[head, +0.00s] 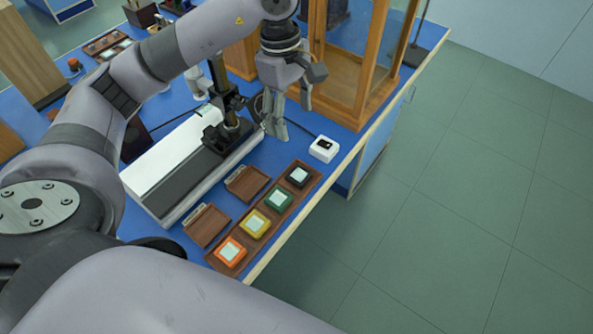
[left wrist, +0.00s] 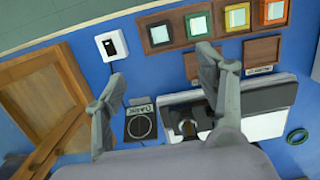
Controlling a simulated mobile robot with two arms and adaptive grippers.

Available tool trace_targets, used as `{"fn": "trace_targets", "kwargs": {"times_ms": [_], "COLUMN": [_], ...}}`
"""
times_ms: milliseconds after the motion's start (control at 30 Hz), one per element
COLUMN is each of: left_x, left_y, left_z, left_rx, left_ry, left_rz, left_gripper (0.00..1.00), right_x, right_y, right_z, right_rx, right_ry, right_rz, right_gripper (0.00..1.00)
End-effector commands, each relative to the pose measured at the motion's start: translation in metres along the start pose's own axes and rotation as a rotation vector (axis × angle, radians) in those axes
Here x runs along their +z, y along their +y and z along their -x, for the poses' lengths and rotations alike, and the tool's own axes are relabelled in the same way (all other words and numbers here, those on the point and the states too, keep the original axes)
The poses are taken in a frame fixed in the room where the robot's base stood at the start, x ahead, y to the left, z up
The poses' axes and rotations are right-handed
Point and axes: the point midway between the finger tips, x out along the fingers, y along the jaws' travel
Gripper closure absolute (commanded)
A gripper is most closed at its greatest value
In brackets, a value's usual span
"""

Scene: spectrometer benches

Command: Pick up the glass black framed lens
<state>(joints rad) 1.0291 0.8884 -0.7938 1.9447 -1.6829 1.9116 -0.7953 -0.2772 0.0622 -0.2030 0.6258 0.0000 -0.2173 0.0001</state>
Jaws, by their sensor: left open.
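The black framed lens (head: 298,176) has a pale glass square in a dark frame. It sits in the far end slot of a brown wooden tray (head: 279,222), past the green (head: 279,199), yellow (head: 255,223) and orange (head: 230,250) framed lenses. In the left wrist view the black framed lens (left wrist: 160,34) is at the top middle, left of the green one. My left gripper (head: 290,118) is open and empty above the bench, beyond the tray. In the left wrist view its fingers (left wrist: 162,65) are spread, with the black framed lens ahead of the gap. My right gripper is not in view.
A white box with a black mark (head: 324,149) stands close beyond the tray. A wood-framed glass cabinet (head: 369,90) stands behind it. A white and grey spectrometer bench (head: 180,160) and two small wooden holders (head: 207,226) (head: 248,183) lie left of the tray.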

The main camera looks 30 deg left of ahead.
Motion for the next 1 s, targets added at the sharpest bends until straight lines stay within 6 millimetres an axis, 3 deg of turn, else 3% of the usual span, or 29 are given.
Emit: {"fn": "trace_targets", "kwargs": {"times_ms": [67,167,300,600,1000], "left_x": [-0.002,-0.002,-0.002,-0.001,0.000], "left_y": [0.000,-0.001,-0.001,-0.002,-0.003], "left_z": [-0.010,-0.018,-0.043,-0.107,-0.144], "left_rx": [0.000,-0.004,-0.007,-0.007,-0.007], "left_ry": [0.002,0.004,0.002,0.001,0.000], "left_rz": [0.001,0.002,0.002,0.001,0.002], "left_gripper": [0.35,0.35,0.35,0.35,0.35], "right_x": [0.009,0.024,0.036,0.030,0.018], "right_y": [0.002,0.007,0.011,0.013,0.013], "right_z": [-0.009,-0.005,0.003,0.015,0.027], "right_rx": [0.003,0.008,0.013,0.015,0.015], "right_ry": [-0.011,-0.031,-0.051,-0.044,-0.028], "right_rz": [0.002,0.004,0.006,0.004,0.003], "right_gripper": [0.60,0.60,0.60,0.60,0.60]}}
